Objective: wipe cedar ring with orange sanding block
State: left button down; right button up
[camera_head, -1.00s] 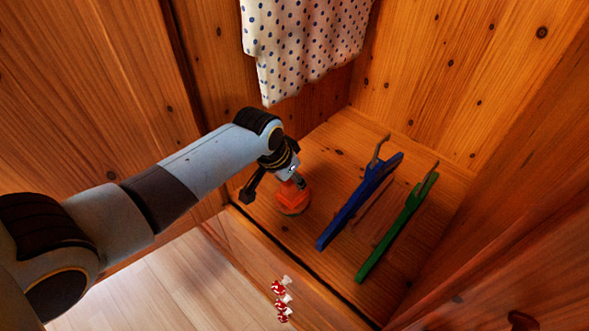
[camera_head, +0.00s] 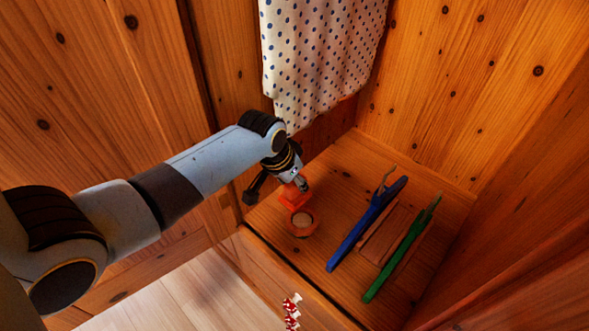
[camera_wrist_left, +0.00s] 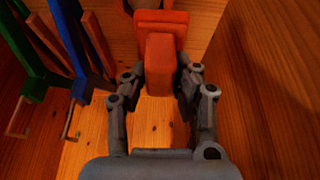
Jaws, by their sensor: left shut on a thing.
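My left gripper (camera_head: 279,190) is shut on the orange sanding block (camera_head: 293,197) at the left front of the wooden wardrobe floor. In the left wrist view the block (camera_wrist_left: 160,62) sits between both fingers (camera_wrist_left: 160,82). The cedar ring (camera_head: 303,222), a round reddish-brown ring with a paler centre, lies on the wardrobe floor just in front of the block. In the left wrist view only part of the ring (camera_wrist_left: 141,5) shows at the top edge, beyond the block. I cannot tell whether block and ring touch. My right gripper is not in view.
A blue hanger (camera_head: 367,224) and a green hanger (camera_head: 402,250) lie on the wardrobe floor (camera_head: 345,178) to the right, with wooden bars beside them. A dotted cloth (camera_head: 318,60) hangs above. Wooden walls close in the sides. Small red-and-white items (camera_head: 291,312) are at the front.

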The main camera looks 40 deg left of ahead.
pick_arm(q)
jog(key=shift+r+p, duration=0.55)
jog(key=shift+r, duration=0.45)
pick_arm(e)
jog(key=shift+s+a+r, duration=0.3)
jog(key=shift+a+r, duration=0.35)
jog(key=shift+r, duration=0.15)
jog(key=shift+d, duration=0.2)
